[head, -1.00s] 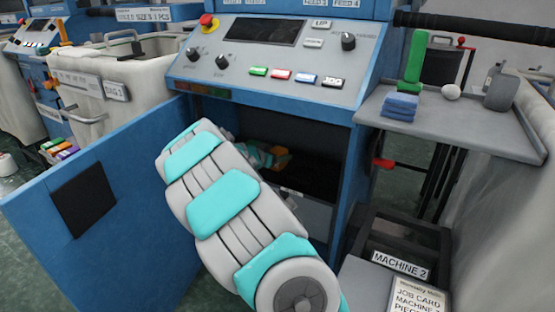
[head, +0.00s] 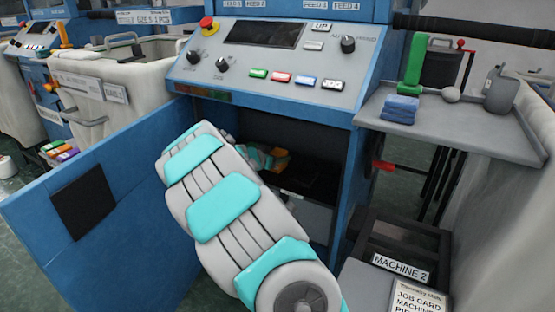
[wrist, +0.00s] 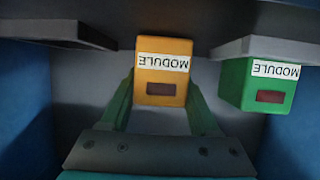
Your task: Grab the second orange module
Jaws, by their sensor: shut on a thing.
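An orange module (wrist: 163,66) with a white label, upside down in the wrist view, sits between the two green fingers of my gripper (wrist: 160,92). The fingers are closed on its two sides. In the head view, the orange module (head: 281,159) shows partly inside the dark open cabinet, with my gripper (head: 262,157) beside it, mostly hidden by my arm. A green module (wrist: 262,84) stands to the right of the orange one in the wrist view, apart from my fingers.
The blue cabinet door (head: 105,205) stands open at the left. The control panel (head: 265,65) overhangs the opening. Grey ledges flank the orange module in the wrist view. A grey shelf (head: 470,140) with a blue stack (head: 400,109) is at the right. Small coloured blocks (head: 62,151) lie far left.

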